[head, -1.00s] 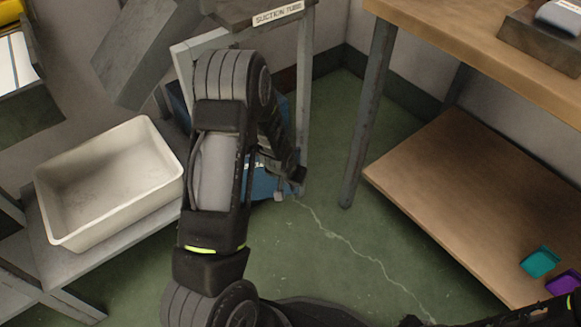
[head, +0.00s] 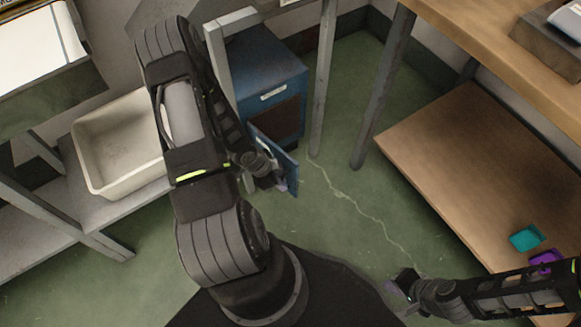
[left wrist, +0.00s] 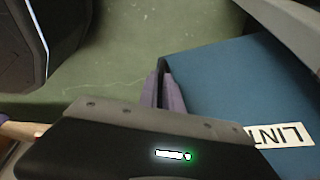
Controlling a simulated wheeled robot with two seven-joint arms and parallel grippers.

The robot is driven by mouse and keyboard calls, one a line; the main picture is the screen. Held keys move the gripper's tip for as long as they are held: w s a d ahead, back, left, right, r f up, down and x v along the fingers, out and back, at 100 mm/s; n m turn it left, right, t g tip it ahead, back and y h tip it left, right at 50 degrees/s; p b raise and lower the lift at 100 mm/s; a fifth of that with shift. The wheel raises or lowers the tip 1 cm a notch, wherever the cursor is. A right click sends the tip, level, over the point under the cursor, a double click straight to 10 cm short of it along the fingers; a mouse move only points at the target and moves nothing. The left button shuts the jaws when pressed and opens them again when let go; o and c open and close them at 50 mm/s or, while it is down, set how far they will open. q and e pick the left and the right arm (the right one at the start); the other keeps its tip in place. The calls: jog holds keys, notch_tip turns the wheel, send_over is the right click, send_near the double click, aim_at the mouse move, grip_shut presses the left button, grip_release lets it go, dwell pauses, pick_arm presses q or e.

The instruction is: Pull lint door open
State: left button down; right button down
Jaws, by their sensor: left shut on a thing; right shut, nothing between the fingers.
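The blue cabinet (head: 270,72) stands under the grey frame, with a white-labelled upper front. Its lint door (head: 284,170) is swung outward, and a dark opening (head: 281,118) shows behind it. In the left wrist view the door (left wrist: 225,85) is a blue panel with a partly cut-off "LINT" label (left wrist: 283,137). My left gripper (head: 281,185) is shut at the door's outer edge; its purple fingers (left wrist: 166,92) show there in the wrist view. The handle itself is hidden. My right gripper (head: 398,284) is shut and empty above the floor, away from the cabinet.
A cream bin (head: 118,145) sits on a grey shelf at left, partly behind my left arm. Grey frame legs (head: 325,80) stand beside the cabinet. A wooden bench with a lower shelf (head: 450,160) is at right, holding teal (head: 525,237) and purple items. Green floor between is clear.

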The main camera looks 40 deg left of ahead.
pick_arm(q)
jog(key=shift+s+a+p, duration=0.25)
jog(key=shift+s+p, duration=0.05)
jog(key=shift+s, duration=0.25)
jog(key=shift+s+a+p, duration=0.2)
jog(key=shift+s+p, duration=0.1)
jog(key=shift+s, duration=0.2)
jog(key=c, duration=1.5)
grip_release()
jog(key=p+v, duration=0.4)
jog(key=v, duration=0.3)
jog(key=shift+s+r+p, duration=0.15)
jog(key=shift+r+p, duration=0.15)
